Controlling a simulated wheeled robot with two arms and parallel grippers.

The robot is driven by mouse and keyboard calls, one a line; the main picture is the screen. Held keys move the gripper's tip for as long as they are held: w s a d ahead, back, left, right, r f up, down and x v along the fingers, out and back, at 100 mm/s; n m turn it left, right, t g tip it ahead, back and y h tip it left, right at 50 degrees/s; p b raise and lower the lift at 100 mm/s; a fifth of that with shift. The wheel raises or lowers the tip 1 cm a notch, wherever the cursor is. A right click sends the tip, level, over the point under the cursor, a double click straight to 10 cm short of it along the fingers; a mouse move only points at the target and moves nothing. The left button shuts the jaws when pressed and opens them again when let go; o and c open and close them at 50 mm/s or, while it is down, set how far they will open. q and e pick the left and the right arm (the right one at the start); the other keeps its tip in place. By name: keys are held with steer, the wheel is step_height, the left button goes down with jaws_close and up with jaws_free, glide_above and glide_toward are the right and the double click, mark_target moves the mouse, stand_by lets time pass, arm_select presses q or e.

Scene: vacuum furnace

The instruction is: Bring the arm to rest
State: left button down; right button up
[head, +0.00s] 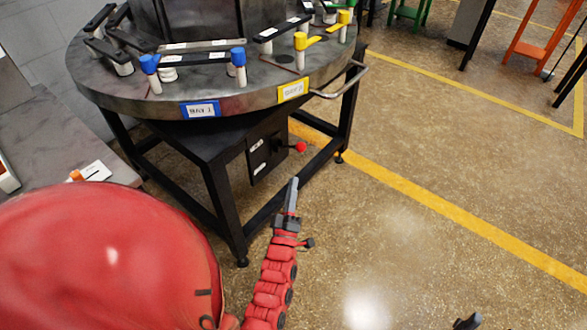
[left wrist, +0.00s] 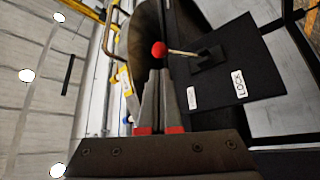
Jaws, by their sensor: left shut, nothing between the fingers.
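My left arm comes up from the bottom of the head view in red segments. Its grey left gripper (head: 292,188) points up and away over the floor, with its fingers together and nothing between them. The fingers also show closed in the left wrist view (left wrist: 158,80). In that view their tips appear just below the red knob of a lever (left wrist: 159,49); whether they touch it cannot be told. In the head view the red knob (head: 300,147) is above the fingertips, with a gap in the picture. A small dark part at the bottom edge, perhaps my right gripper (head: 468,323), is mostly cut off.
The lever's black box (head: 266,152), labelled LOCK in the wrist view, hangs under a round metal table (head: 130,92) with blue and yellow clamps. Black table legs (head: 222,205) stand left of my gripper. Open floor with a yellow line (head: 440,205) lies to the right.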

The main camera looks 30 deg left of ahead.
arm_select(q)
steer(key=v, duration=0.6)
steer(key=shift+f+p, duration=0.25)
steer(key=shift+p, duration=0.1)
